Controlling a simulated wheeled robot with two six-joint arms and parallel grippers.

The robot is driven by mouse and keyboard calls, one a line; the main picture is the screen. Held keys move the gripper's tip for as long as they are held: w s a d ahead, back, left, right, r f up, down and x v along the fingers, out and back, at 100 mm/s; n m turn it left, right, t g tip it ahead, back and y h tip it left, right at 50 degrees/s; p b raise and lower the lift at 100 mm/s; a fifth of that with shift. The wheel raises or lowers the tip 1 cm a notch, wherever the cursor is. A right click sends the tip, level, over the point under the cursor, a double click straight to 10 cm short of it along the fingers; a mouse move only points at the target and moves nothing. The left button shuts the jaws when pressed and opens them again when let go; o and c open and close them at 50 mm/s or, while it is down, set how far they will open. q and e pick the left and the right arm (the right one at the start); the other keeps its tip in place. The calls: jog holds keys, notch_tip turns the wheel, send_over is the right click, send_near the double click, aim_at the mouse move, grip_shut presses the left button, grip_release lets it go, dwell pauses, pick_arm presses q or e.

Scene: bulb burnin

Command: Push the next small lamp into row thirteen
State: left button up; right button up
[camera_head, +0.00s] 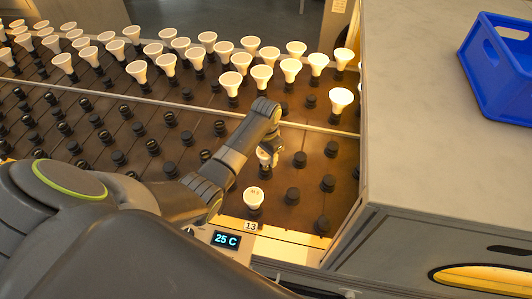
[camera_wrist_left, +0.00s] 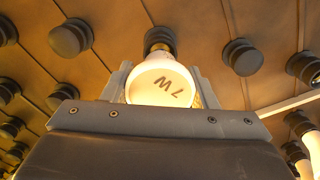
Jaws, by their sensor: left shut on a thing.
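A small white lamp (camera_head: 264,157) is in my left gripper (camera_head: 270,148), above the second socket place of the row behind the label 13 (camera_head: 250,226). In the left wrist view the lamp's white face (camera_wrist_left: 160,84) carries the mark 7W, upside down, between the two fingers of the gripper (camera_wrist_left: 163,92). A black socket (camera_wrist_left: 159,38) shows right behind the lamp's neck; I cannot tell whether the lamp is seated in it. Another small lamp (camera_head: 253,197) with a red mark stands upright at the row's front end. My right gripper is not in view.
Empty black sockets (camera_head: 292,196) lie to the right and left of this row. Large white reflector lamps (camera_head: 290,68) fill the back rows beyond a metal rail. A grey cabinet (camera_head: 430,150) with a blue crate (camera_head: 500,75) borders the right side. A display (camera_head: 226,240) reads 25 C.

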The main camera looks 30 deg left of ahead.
pick_arm(q)
jog(key=shift+f+b, duration=0.45)
jog(key=shift+f, duration=0.6)
jog(key=o, duration=1.1)
jog(key=shift+r, duration=0.1)
jog(key=shift+c, duration=0.2)
notch_tip(320, 180, up, 11)
jog(key=shift+r, duration=0.1)
notch_tip(320, 180, up, 6)
jog(key=p, duration=0.5)
